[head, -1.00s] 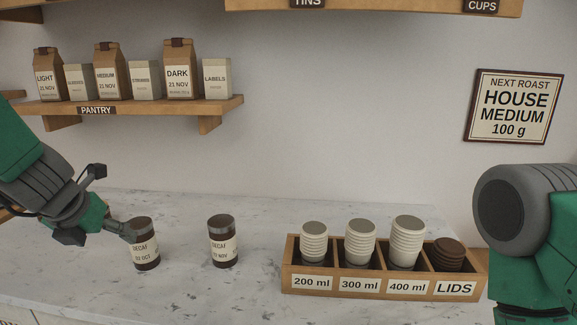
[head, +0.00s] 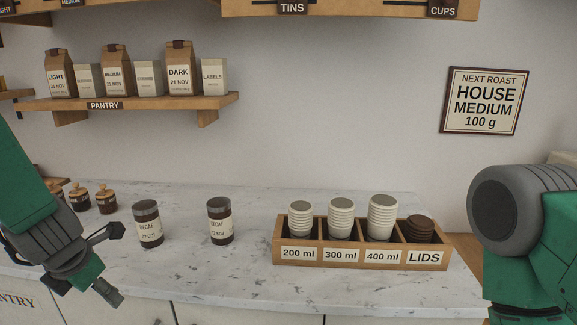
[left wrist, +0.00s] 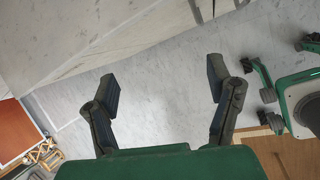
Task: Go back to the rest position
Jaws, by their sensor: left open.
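My left gripper (head: 115,262) is at the lower left of the head view, in front of the counter's front edge. Its fingers are spread with nothing between them. In the left wrist view the two dark fingers (left wrist: 163,90) stand wide apart over empty space, with the grey floor below. A decaf jar (head: 148,228) stands upright on the counter, behind and to the right of the gripper and apart from it. A second decaf jar (head: 220,222) stands to its right. At the right of the head view only a link of my right arm shows; its gripper is out of sight.
The marble counter (head: 250,285) is clear at the front. A wooden organiser (head: 360,256) with cup stacks and lids stands at right. Several small lidded jars (head: 105,200) stand at the back left. The pantry shelf (head: 215,103) with bags and boxes hangs above.

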